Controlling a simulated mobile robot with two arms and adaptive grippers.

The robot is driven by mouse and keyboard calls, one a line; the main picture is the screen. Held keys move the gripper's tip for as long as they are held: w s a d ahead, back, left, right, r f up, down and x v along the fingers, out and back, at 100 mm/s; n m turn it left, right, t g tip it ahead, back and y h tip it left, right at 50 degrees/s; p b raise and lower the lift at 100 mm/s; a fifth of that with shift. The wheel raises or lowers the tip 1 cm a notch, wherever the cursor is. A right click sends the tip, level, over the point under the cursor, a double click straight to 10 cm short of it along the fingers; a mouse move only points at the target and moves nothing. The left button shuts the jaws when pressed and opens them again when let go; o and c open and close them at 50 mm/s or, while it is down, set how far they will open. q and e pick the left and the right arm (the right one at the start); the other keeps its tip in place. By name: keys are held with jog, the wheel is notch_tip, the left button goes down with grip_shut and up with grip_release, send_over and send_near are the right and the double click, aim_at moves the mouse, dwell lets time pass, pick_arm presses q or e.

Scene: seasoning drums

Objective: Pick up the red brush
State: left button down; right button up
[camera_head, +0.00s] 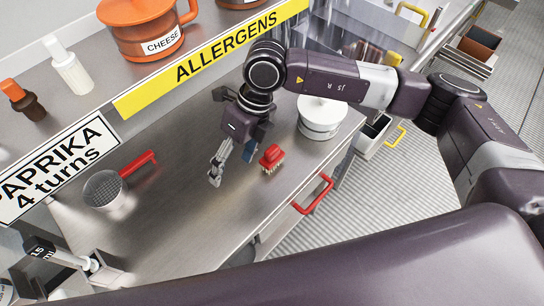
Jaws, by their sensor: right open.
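The red brush (271,158) lies on the steel counter (190,215), its pale bristles facing down. My right gripper (217,172) hangs over the counter just left of the brush, its fingers pointing down. It is open and holds nothing; a gap shows between it and the red brush. My left gripper is not in the picture.
A white round container (321,118) stands behind and right of the brush. A strainer with a red handle (104,189) lies at left. A shelf with a yellow ALLERGENS label (215,58) overhangs the back. A red drawer handle (313,196) sticks out at the front edge.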

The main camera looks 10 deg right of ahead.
aim_at(272, 149)
jog(key=w+d+h, duration=0.1)
jog(key=d, duration=0.2)
jog(key=w+d+t+h, duration=0.1)
jog(key=w+d, duration=0.1)
jog(key=d, duration=0.1)
jog(key=w+d+h, duration=0.1)
jog(key=w+d, duration=0.1)
jog(key=d, duration=0.1)
jog(key=shift+d+m+h, duration=0.35)
jog(key=shift+m+h, duration=0.05)
jog(key=shift+d+f, duration=0.15)
jog(key=shift+d, duration=0.1)
jog(key=shift+f+p, duration=0.55)
jog(key=shift+f, duration=0.3)
jog(key=shift+w+f+p, duration=0.2)
jog(key=shift+f+p, duration=0.4)
jog(key=shift+f, duration=0.15)
notch_tip(272, 149, down, 3)
jog(key=shift+w+d+f+p, duration=0.15)
jog(key=shift+f+p, duration=0.05)
jog(key=shift+p, duration=0.65)
jog(key=shift+f, duration=0.4)
jog(key=shift+c, duration=0.4)
